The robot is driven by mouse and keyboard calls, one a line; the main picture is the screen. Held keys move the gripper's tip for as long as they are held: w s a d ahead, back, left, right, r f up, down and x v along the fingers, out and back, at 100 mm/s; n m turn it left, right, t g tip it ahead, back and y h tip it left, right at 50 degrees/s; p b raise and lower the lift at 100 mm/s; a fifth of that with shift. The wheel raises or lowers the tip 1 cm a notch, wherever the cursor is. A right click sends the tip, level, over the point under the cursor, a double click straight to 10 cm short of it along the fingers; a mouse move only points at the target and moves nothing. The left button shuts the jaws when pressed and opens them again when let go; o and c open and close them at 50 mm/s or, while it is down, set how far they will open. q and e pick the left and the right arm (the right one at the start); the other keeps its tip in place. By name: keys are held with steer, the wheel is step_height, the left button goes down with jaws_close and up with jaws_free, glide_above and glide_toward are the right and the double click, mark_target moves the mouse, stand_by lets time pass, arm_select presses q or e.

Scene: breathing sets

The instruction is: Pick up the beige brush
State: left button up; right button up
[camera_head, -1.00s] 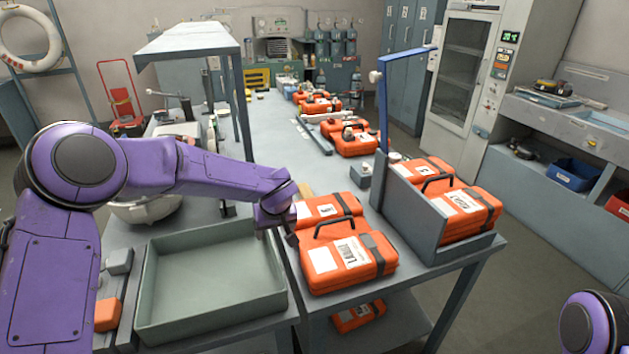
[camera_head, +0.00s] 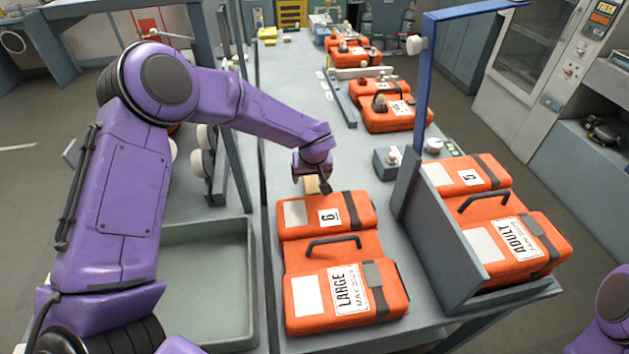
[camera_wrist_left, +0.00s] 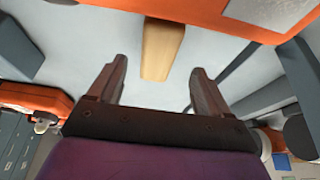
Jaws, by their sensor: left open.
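The beige brush shows in the left wrist view as a tan block (camera_wrist_left: 161,48) on the grey table, just ahead of and between the two fingertips. In the head view only a small tan part (camera_head: 311,185) shows beside my left gripper (camera_head: 318,189); the rest is hidden. My left gripper, also in the left wrist view (camera_wrist_left: 160,72), is open and empty, fingers spread on either side of the brush's line. I cannot tell its exact height above the table. My right gripper is out of view; only a purple arm part shows at the right edge.
Orange cases marked 6 (camera_head: 326,216) and LARGE (camera_head: 345,284) lie just in front of the brush. A grey divider (camera_head: 440,230) with a blue post (camera_head: 425,95) and more orange cases stands right. A green-grey tray (camera_head: 205,290) is left. Other cases (camera_head: 393,113) lie farther back.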

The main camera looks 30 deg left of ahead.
mark_target(310, 181)
arm_select(q)
steer(key=shift+s+a+f+p, duration=0.35)
steer(key=shift+f+p, duration=0.2)
steer(key=shift+p, duration=0.2)
steer(key=w+f, duration=0.2)
steer(key=f, duration=0.1)
steer(key=w+f, duration=0.1)
steer(key=shift+w+a+f, duration=0.3)
steer(key=shift+f, duration=0.05)
steer(key=shift+s+r, duration=0.45)
steer(key=shift+s, duration=0.15)
steer(key=shift+w+f, duration=0.35)
steer(key=shift+f, duration=0.15)
steer(key=shift+s+r, duration=0.1)
steer(key=shift+s, duration=0.05)
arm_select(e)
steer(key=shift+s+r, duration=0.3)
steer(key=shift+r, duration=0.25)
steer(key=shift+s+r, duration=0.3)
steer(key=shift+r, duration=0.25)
arm_select(q)
steer(key=c, duration=1.1)
